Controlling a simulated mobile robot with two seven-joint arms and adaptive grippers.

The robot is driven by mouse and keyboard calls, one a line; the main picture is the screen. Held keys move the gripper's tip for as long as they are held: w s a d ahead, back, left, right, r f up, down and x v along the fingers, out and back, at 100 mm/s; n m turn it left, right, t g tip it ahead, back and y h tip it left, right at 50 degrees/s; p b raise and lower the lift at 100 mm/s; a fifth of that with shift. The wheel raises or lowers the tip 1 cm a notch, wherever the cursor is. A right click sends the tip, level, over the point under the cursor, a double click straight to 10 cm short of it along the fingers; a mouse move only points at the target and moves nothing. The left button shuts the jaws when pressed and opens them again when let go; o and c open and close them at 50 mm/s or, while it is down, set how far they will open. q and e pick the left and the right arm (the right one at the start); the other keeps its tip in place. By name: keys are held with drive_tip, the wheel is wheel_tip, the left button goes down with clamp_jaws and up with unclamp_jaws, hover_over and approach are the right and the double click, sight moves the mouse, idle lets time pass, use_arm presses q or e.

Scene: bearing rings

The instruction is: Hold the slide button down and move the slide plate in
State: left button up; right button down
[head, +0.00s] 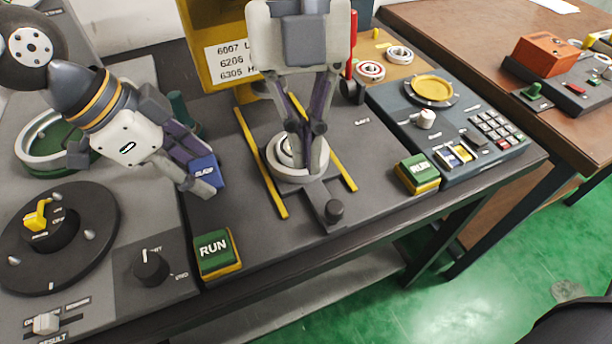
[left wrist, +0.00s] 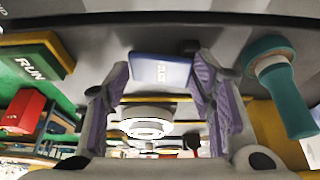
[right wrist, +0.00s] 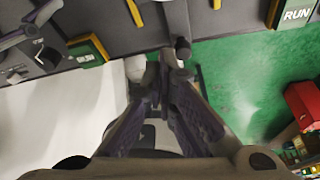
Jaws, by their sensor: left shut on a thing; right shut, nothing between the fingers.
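The blue slide button (head: 205,170) sits at the left of the dark station. My left gripper (head: 207,186) is shut on it; in the left wrist view the button (left wrist: 161,70) shows between the fingertips. The slide plate (head: 322,198) lies between two yellow rails, with a dark knob (head: 335,210) at its front end. A pale metal ring (head: 277,168) sits at the plate's back. My right gripper (head: 308,166) is shut and empty, pointing down in front of the ring and partly hiding it. In the right wrist view its fingertips (right wrist: 161,78) are close beside the knob (right wrist: 183,48); contact is unclear.
Green RUN buttons stand at the front left (head: 215,252) and right (head: 418,173). A yellow stand (head: 215,70) rises behind. A keypad panel (head: 490,128) is at the right, and a dial panel (head: 60,235) at the left. The station's front edge drops to green floor.

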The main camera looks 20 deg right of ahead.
use_arm(q)
drive_tip(key=shift+f, duration=0.1)
use_arm(e)
drive_tip(key=s+a+r+t+h, duration=0.2)
drive_tip(key=s+a+t, duration=0.1)
drive_tip(key=s+t, duration=0.3)
drive_tip(key=x, duration=1)
drive_tip(key=shift+d, duration=0.1)
drive_tip(key=w, duration=0.3)
drive_tip(key=shift+w+d+f, duration=0.15)
drive_tip(key=shift+d+f, duration=0.05)
drive_tip(key=shift+d, duration=0.2)
drive_tip(key=shift+w+d, duration=0.1)
drive_tip(key=shift+w, duration=0.25)
